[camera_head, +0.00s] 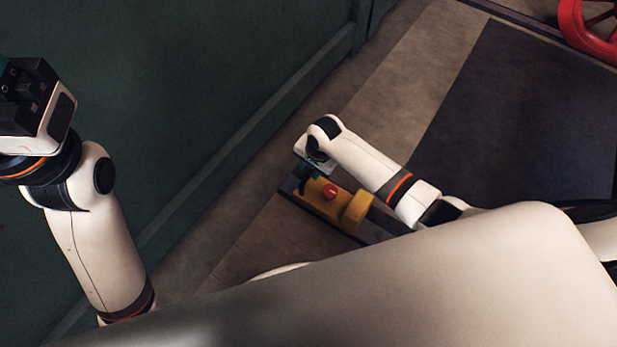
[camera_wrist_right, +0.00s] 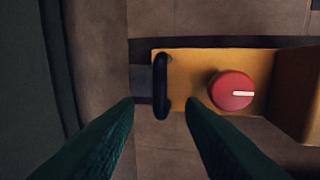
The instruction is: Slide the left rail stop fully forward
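The rail stop is a yellow block (camera_head: 319,206) on a dark rail (camera_head: 378,226) on the floor, with a red knob (camera_head: 329,191) on top. In the right wrist view the yellow block (camera_wrist_right: 190,70) has a red knob (camera_wrist_right: 231,90) with a white mark and an upright black handle (camera_wrist_right: 161,84) at its left end. My right gripper (camera_wrist_right: 160,100) is open, its dark green fingers on either side of the handle in the picture; no contact shows.
A green wall (camera_head: 190,100) runs along the left side, close to the rail's end. A red spoked wheel (camera_head: 592,30) stands at the top right. A dark floor mat (camera_head: 525,110) lies beyond my right arm. My own pale body covers the bottom.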

